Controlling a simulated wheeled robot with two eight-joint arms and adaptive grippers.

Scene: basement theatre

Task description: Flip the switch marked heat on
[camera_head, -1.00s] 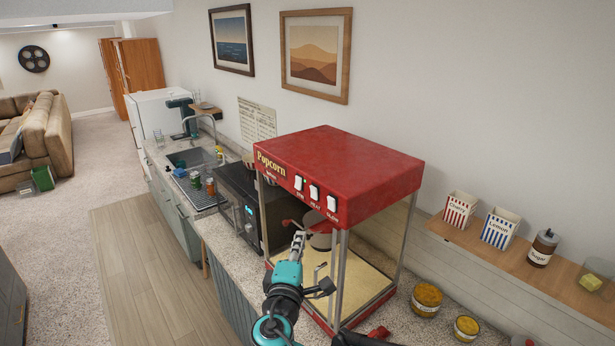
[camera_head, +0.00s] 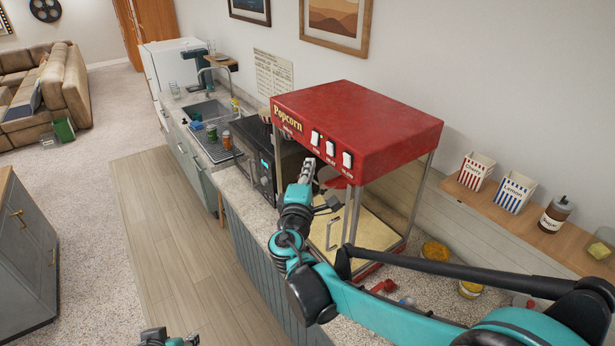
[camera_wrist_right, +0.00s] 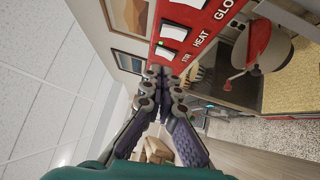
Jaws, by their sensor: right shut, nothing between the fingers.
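The red popcorn machine (camera_head: 365,120) stands on the counter with a row of white rocker switches on its front. The heat switch (camera_head: 330,148) is the middle one. It also shows in the right wrist view (camera_wrist_right: 173,31), beside the word HEAT. The stir switch (camera_wrist_right: 165,52) and glow switch (camera_wrist_right: 190,3) flank it. My right gripper (camera_head: 309,163) is shut and empty, in front of the panel just below the switches. In the wrist view its fingertips (camera_wrist_right: 160,72) are nearest the stir switch. My left gripper (camera_head: 166,339) shows only partly at the bottom edge; its jaws are unclear.
A microwave (camera_head: 255,165) and a sink (camera_head: 205,110) are left of the machine. Yellow-topped jars (camera_head: 434,251) stand to its right, below a shelf (camera_head: 545,232) with striped cartons and a brown bottle. Open floor (camera_head: 175,250) lies in front of the counter.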

